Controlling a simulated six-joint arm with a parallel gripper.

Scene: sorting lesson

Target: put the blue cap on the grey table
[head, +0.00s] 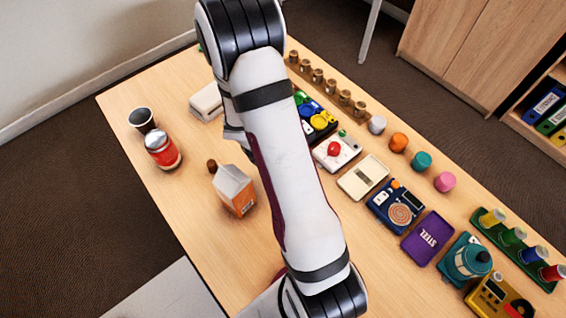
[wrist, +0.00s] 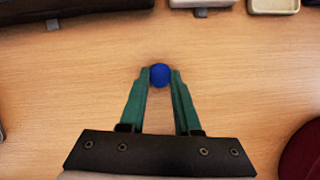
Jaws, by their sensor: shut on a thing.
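The blue cap (wrist: 160,70) shows as a small round blue thing in the middle of the wrist view. My gripper (wrist: 160,78) has its two green fingers closed on either side of it, near their tips. Wood tabletop shows beneath; I cannot tell whether the cap touches it. In the head view my arm crosses the wooden table, and my gripper and the cap are hidden or out of frame. A light grey flat surface, likely the grey table (head: 158,294), shows at the bottom left of the head view, with nothing on its visible part.
The wooden table (head: 120,105) holds a dark cup (head: 142,120), a red-banded jar (head: 162,151) and an orange-and-white carton (head: 234,190) left of my arm. Several coloured boxes, caps and a green rack (head: 492,235) of pegs fill its right side.

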